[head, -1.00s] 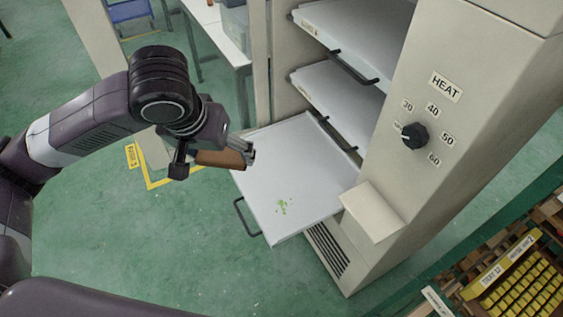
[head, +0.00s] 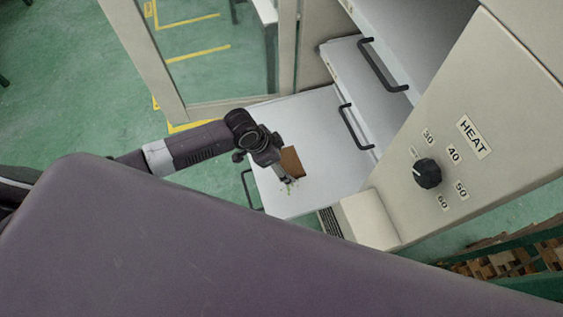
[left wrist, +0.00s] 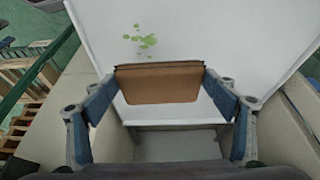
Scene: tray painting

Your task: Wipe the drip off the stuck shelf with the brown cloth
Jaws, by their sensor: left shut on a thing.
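The stuck shelf (head: 325,140) is the lowest one, pale grey and pulled out of the cabinet, with a black handle on its outer edge. The drip (head: 291,186) is a small patch of green spots on it, partly hidden by my gripper in the head view. In the left wrist view the drip (left wrist: 142,42) lies just beyond the cloth. My left gripper (head: 286,172) is over the shelf, shut on the brown cloth (head: 292,160). The cloth (left wrist: 160,82) spans between both fingers. I cannot tell whether it touches the shelf. My right gripper is out of view.
The cabinet (head: 480,90) stands at the right with a HEAT knob (head: 427,173). More shelves with black handles (head: 357,127) sit above the pulled-out one. A pale block (head: 367,220) juts out beside the shelf. Green floor is open at the left.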

